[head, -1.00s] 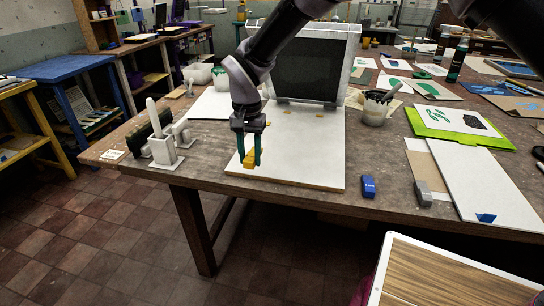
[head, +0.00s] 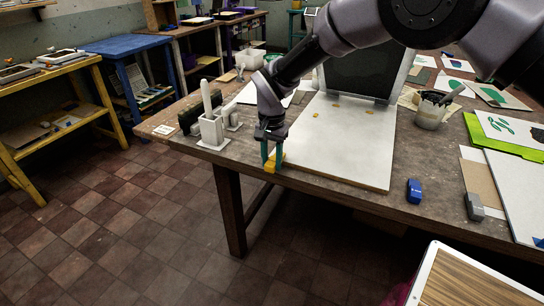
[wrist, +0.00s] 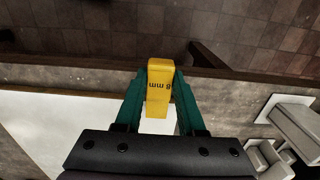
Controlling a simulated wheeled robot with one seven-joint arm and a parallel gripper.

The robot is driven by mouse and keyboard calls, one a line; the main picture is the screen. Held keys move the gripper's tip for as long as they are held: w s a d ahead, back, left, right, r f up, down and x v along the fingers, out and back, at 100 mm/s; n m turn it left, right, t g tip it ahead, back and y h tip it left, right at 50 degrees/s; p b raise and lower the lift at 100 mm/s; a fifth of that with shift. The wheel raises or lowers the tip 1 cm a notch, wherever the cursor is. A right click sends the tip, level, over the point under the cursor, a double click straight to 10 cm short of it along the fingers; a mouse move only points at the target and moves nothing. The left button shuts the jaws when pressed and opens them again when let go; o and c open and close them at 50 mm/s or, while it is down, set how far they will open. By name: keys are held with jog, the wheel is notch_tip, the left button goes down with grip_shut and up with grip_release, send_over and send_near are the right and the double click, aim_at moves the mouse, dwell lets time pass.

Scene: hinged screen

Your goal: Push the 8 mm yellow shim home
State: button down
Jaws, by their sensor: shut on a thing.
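The yellow shim (head: 274,165), marked "8 mm" in the wrist view (wrist: 158,82), is held between the green fingers of my gripper (head: 271,155). My gripper is shut on it, with the shim's far end sticking out beyond the fingertips. In the head view the shim is at the front left corner of the white board (head: 350,150), near the table's front edge. I cannot tell whether it touches anything below. The hinged screen (head: 362,72) stands upright at the board's back, partly hidden by my arm. Two small yellow pieces (head: 316,113) lie near its foot.
A pale holder (head: 212,130) with an upright post stands left of my gripper. A blue block (head: 414,190) and a grey block (head: 474,206) lie right of the board. The board's middle is clear.

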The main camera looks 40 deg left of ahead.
jog(key=shift+f, duration=0.1)
dwell(0.3)
jog(key=shift+f, duration=0.2)
jog(key=shift+w, duration=0.15)
dwell(0.5)
jog(key=shift+w+a, duration=0.3)
jog(key=shift+w, duration=0.7)
jog(key=shift+w+a, duration=0.3)
jog(key=shift+w, duration=0.7)
jog(key=shift+w+a, duration=0.3)
jog(key=shift+w, duration=0.7)
jog(key=shift+c, duration=2.2)
grip_release()
